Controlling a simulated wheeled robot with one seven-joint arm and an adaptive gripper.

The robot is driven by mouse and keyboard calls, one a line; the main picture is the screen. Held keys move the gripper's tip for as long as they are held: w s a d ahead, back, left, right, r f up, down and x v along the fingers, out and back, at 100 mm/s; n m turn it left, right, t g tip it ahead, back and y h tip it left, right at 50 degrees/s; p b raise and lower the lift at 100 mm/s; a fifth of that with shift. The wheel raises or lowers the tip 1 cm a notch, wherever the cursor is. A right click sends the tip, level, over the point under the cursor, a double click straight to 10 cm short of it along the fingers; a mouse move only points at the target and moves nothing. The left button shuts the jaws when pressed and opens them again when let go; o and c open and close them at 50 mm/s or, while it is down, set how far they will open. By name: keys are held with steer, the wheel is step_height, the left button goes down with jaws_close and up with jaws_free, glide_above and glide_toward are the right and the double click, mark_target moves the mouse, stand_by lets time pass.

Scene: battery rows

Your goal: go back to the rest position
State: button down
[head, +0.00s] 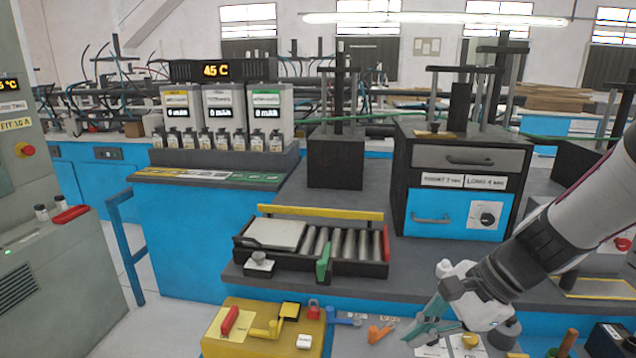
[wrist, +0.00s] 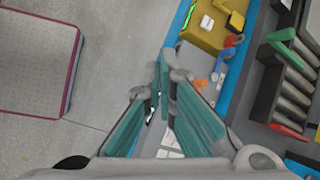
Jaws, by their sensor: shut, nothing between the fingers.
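My gripper (head: 425,325) shows at the lower right of the head view, at the end of my arm that comes in from the right edge. Its teal fingers point down and to the left, above the front part of the bench. In the wrist view the gripper (wrist: 165,85) reaches up from the bottom edge. Its fingers come together at their tips and hold nothing. The fingers hide part of the bench top with its small white cards.
A yellow box (head: 262,335) with a red handle stands front centre. Behind it is a roller tray (head: 345,268) with a green stop. Grey floor (wrist: 125,35) lies left of the bench in the wrist view.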

steer(key=s+d+r+n+t+h+p, duration=0.2)
steer(key=s+r+n+h, duration=0.4)
steer(key=s+r+n, duration=0.8)
steer(key=s+d+r+p, duration=0.1)
steer(key=s+p, duration=0.1)
steer(key=s, duration=0.2)
steer(key=shift+h, duration=0.3)
